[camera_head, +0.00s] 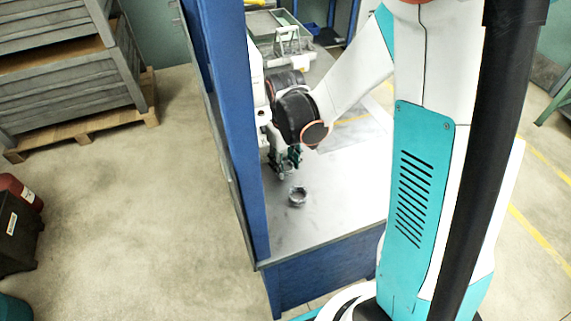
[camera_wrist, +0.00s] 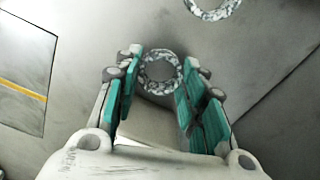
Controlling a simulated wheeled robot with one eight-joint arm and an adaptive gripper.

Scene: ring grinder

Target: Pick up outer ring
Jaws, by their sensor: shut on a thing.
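My gripper (camera_wrist: 160,82) is shut on a grey metal ring (camera_wrist: 160,90), which sits between the teal fingertips in the wrist view. A second similar ring (camera_wrist: 212,16) is cut off by the top edge of that view. In the head view my gripper (camera_head: 285,162) is over the table, and the second ring (camera_head: 298,202) lies on the tabletop, a little below and right of the fingers in the picture. The held ring is small and partly hidden by the fingers there. I cannot tell from its looks which ring is the outer one.
The grey-topped table (camera_head: 335,205) has a blue post (camera_head: 228,130) at its left side. A tray with a metal fixture (camera_head: 287,40) stands at the far end. The tabletop around the second ring is clear.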

